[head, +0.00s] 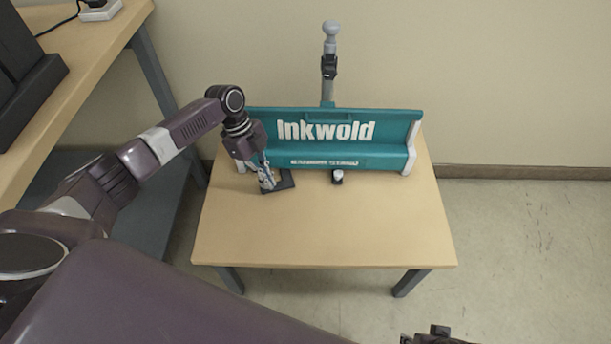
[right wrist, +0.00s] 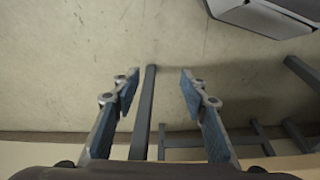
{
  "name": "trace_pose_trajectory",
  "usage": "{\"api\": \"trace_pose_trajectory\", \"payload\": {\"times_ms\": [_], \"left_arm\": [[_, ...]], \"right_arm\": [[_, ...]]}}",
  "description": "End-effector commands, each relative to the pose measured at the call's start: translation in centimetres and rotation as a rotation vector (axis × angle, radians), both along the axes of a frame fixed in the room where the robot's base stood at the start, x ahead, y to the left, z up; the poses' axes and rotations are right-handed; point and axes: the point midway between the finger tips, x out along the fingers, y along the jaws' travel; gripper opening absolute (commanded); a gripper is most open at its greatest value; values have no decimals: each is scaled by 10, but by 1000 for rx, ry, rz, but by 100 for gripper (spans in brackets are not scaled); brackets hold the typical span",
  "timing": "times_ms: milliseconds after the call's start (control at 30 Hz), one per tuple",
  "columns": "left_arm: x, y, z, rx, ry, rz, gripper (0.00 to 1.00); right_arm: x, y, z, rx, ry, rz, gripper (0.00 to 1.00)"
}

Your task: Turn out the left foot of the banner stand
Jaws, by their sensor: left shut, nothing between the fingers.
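The teal banner stand (head: 390,128), lettered "Inkwold", stands along the back of a small wooden table. A flat dark piece (head: 287,182), which looks like its left foot, juts out in front of the stand's left part. My left gripper (head: 268,184) is shut, with nothing between its fingers. It points down at the left side of this dark piece and partly hides it; I cannot tell whether they touch. My right gripper (right wrist: 158,90) is open and empty in the right wrist view, over bare floor.
The wooden table top (head: 330,235) is clear in front of the stand. A small dark piece with a pale top (head: 337,177) sits before the stand's middle. A grey post (head: 329,65) rises behind. A wooden bench (head: 75,85) stands at left.

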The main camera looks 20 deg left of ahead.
Motion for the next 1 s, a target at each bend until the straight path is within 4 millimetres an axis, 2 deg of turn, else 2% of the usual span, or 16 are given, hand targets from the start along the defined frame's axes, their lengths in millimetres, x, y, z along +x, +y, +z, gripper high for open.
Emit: {"api": "trace_pose_trajectory", "payload": {"times_ms": [67, 400, 1000], "left_arm": [[0, 7, -1, 0, 0, -52, 0], [1, 29, 0, 1, -1, -46, 0], [3, 36, 1, 2, -3, -46, 0]], "right_arm": [[1, 0, 6, 0, -4, -1, 40], [1, 0, 16, 0, -7, -1, 40], [1, 0, 16, 0, -7, -2, 40]]}}
